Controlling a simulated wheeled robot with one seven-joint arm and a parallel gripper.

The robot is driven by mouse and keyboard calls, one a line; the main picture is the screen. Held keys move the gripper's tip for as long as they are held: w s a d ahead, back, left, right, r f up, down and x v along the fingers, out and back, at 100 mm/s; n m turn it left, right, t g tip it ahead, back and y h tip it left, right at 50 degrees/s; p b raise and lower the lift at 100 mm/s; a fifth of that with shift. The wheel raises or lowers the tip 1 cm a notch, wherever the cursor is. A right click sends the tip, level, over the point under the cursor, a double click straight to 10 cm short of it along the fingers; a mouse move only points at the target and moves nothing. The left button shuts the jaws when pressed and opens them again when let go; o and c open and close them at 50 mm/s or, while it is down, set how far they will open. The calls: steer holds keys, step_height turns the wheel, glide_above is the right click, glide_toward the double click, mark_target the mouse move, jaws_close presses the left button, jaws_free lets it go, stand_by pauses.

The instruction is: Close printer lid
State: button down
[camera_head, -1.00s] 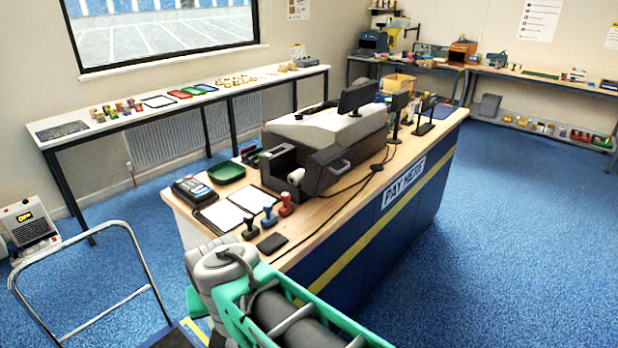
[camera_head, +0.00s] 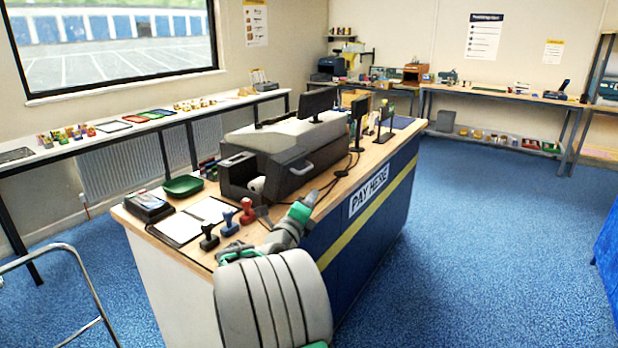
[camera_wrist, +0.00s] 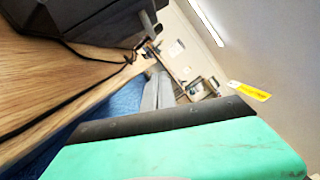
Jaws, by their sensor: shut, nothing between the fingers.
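The printer (camera_head: 236,178) is a dark box on the near part of the counter, beside the large grey till. A white paper roll (camera_head: 257,184) shows at its front. I cannot clearly make out its lid or how far it stands open. My gripper (camera_head: 312,196) is over the counter's front edge, to the right of the printer and apart from it. In the wrist view my gripper (camera_wrist: 160,80) has its grey fingers together with nothing between them. A dark machine body (camera_wrist: 80,18) fills the upper left there; I cannot tell which part it is.
The till (camera_head: 290,150) stands behind and right of the printer. Stamps (camera_head: 228,222), a paper pad (camera_head: 190,220), a card terminal (camera_head: 148,206) and a green tray (camera_head: 183,185) crowd the near counter end. Cables (camera_head: 335,190) trail along the counter (camera_head: 400,150). Blue floor (camera_head: 470,240) is open at right.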

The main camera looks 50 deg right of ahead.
mark_target(292, 176)
steer(key=w+d+r+p, duration=0.2)
steer(key=w+d, duration=0.3)
steer(key=shift+w+d+r+p, duration=0.15)
steer(key=shift+w+d+p, duration=0.05)
steer(key=shift+p, duration=0.2)
steer(key=shift+d, duration=0.1)
steer(key=shift+b, duration=0.35)
